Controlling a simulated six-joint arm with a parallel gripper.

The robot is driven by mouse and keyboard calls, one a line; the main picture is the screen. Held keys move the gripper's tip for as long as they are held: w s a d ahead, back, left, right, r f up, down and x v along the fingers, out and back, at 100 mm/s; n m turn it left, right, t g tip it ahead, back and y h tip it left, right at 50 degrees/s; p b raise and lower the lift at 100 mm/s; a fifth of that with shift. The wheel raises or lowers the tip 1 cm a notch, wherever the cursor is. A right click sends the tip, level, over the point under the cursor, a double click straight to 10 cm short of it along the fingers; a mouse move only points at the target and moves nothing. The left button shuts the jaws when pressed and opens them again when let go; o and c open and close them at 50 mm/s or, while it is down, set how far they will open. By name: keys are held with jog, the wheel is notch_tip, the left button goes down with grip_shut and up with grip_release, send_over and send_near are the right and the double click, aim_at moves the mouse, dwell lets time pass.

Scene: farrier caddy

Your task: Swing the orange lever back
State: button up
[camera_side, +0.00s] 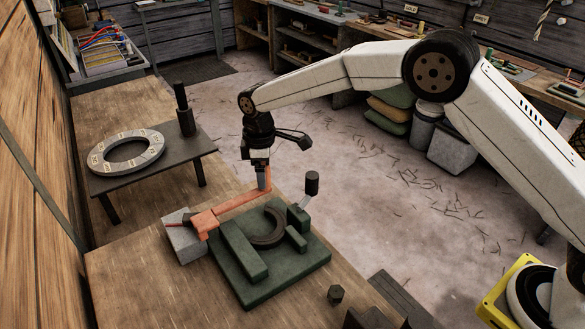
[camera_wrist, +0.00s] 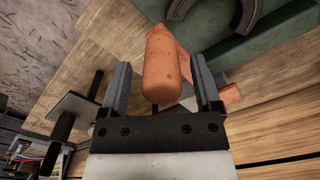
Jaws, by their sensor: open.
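The orange lever (camera_side: 240,202) runs from a block at the left of the green fixture (camera_side: 268,287) to an upright handle at its far right end. My gripper (camera_side: 262,182) points down at that handle. In the wrist view the rounded orange handle of the lever (camera_wrist: 161,70) stands between the two fingers of my gripper (camera_wrist: 160,64). The fingers are open, with a visible gap on each side of the handle. The lever's arm is partly hidden behind the handle in the wrist view.
A dark curved piece (camera_side: 268,228) lies on the fixture, close to a small black-knobbed lever (camera_side: 311,187). A grey block (camera_side: 182,240) sits by the pivot. A dark side table (camera_side: 150,167) holds a grey ring (camera_side: 124,152) and a black post (camera_side: 184,110). The wooden bench's front left is clear.

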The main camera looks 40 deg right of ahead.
jog(key=shift+r, duration=3.4)
